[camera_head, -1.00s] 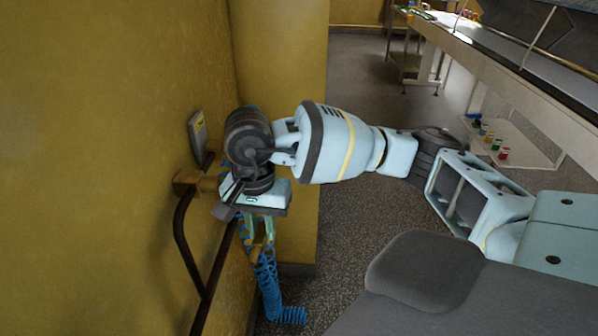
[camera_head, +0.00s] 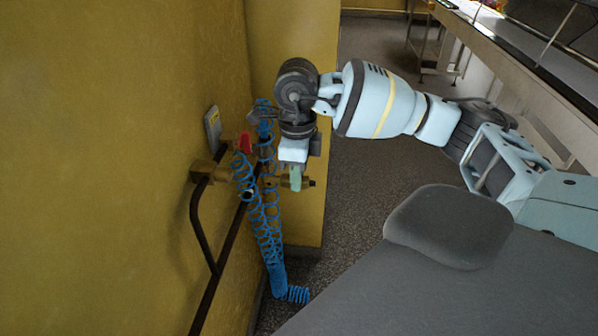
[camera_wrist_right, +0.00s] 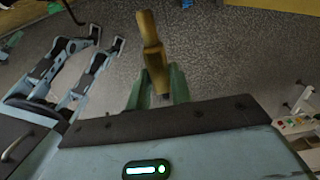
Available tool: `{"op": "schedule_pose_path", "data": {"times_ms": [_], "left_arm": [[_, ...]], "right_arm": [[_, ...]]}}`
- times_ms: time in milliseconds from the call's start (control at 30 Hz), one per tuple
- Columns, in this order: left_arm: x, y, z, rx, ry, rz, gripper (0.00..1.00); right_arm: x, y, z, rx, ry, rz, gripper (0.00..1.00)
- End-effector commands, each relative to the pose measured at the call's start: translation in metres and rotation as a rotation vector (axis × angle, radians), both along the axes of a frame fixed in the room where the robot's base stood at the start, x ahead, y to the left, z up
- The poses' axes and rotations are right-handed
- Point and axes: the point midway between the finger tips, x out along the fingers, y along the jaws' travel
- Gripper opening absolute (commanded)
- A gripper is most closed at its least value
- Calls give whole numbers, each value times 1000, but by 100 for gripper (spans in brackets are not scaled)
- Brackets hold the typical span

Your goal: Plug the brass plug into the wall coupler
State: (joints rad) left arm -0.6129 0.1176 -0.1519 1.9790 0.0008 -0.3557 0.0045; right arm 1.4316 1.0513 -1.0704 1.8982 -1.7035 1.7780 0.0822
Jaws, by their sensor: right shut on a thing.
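The wall coupler (camera_head: 206,172) is a brass fitting on the yellow wall, left of my right gripper. My right gripper (camera_head: 296,180) points down in the head view, with its green fingers shut on the brass plug (camera_head: 281,181). The plug lies crosswise in the fingers, apart from the coupler. In the right wrist view, the brass plug (camera_wrist_right: 152,55) stands out beyond the green fingers (camera_wrist_right: 158,88). Blue coiled hose partly covers the area between plug and coupler; where it joins the plug is unclear. I cannot make out my left gripper.
The blue coiled hose (camera_head: 268,225) hangs down to the floor beside the wall. A dark pipe (camera_head: 197,225) runs below the coupler. A red part (camera_head: 244,143) and a grey wall plate (camera_head: 213,130) are close by. A yellow pillar (camera_head: 290,75) stands behind my gripper.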

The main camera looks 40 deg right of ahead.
Motion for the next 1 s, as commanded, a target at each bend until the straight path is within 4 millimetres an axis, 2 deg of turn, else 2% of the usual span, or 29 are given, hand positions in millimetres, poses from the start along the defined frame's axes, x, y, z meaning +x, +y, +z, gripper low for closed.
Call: {"op": "schedule_pose_path", "data": {"times_ms": [333,1000], "left_arm": [[2,0,2,0,-5,0,76],[-7,0,-9,0,20,0,76]], "right_arm": [[0,0,1,3,-2,2,0],[39,33,-1,1,0,4,0]]}}
